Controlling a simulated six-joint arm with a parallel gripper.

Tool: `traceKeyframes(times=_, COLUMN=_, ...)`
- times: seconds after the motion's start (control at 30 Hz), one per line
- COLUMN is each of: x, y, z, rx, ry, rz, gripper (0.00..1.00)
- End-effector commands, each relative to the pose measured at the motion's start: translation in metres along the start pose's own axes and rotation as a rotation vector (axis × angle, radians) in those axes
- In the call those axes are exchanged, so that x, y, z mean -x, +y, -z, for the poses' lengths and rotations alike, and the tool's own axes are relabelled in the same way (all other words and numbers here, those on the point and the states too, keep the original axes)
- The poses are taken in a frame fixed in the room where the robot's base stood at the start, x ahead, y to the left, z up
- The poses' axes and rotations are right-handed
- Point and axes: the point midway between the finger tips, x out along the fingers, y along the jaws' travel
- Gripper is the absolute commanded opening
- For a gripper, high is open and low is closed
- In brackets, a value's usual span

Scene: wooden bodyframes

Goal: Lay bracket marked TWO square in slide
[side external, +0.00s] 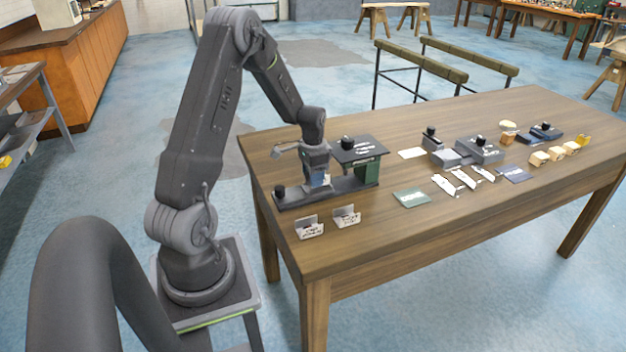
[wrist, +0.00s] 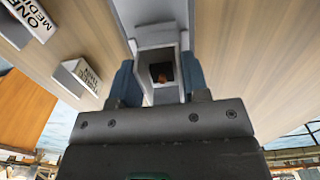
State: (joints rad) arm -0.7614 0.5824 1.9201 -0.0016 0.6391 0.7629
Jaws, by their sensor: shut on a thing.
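My gripper (side external: 319,180) is low over the dark slide base (side external: 292,200) on the table in the side external view. In the wrist view, my blue-padded jaws (wrist: 159,78) are shut on a pale grey, open-sided bracket (wrist: 160,41). No marking on it is readable, and I cannot tell whether it touches the slide. Two white marked brackets, one at left (side external: 308,228) and one at right (side external: 346,216), stand on the table in front of the slide.
A green block with a dark top plate (side external: 368,172) stands close at the right of my gripper. A green card (side external: 411,197), white pieces (side external: 463,178), grey fixtures (side external: 480,150) and wooden blocks (side external: 540,158) lie further right.

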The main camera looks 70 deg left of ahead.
Motion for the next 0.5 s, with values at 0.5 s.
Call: traceKeyframes(times=0.5, x=-0.019, y=0.000, z=0.000, rx=0.000, ry=0.000, rz=0.000, gripper=0.44)
